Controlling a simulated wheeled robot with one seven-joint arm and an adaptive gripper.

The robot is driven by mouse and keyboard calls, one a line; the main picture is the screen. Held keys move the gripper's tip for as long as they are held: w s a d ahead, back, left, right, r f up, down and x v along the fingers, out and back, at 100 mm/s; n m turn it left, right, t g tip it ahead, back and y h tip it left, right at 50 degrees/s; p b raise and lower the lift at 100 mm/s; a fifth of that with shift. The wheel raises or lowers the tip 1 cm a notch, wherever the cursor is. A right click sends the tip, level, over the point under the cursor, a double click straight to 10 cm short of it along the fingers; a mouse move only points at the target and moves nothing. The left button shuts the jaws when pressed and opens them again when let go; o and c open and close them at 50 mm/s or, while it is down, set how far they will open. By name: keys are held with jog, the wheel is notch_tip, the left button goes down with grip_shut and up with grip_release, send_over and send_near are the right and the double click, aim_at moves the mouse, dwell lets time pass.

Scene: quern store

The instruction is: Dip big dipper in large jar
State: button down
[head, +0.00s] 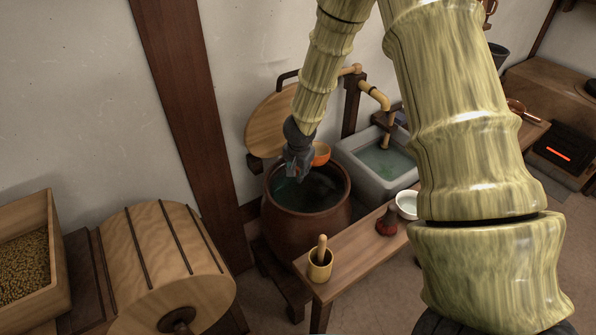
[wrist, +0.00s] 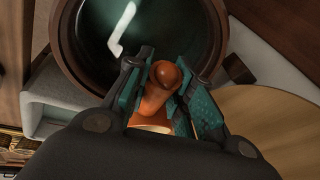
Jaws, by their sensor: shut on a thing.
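The large jar (head: 345,217) is round, brown and open, with dark greenish liquid inside. Its rim and inside also show in the wrist view (wrist: 88,62). My gripper (head: 297,168) is over the jar's mouth, toward its back. In the wrist view my gripper (wrist: 168,68) is shut on an orange-brown dipper (wrist: 158,85), gripping its narrow rounded part between teal pads. The dipper's orange bowl (head: 321,153) shows right of my gripper in the head view, near the jar's back rim. Much of the dipper is hidden by my gripper; contact with the liquid cannot be told.
A round wooden lid (head: 268,122) leans behind the jar. A stone basin (head: 375,183) with a bamboo spout (head: 374,95) stands right.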

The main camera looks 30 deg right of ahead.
notch_tip(320, 180, down, 9)
jog(key=b, duration=1.1)
dwell(1.4)
jog(key=shift+f+b, duration=1.6)
jog(key=shift+f, duration=1.05)
jog(key=shift+r, duration=0.2)
dwell(1.6)
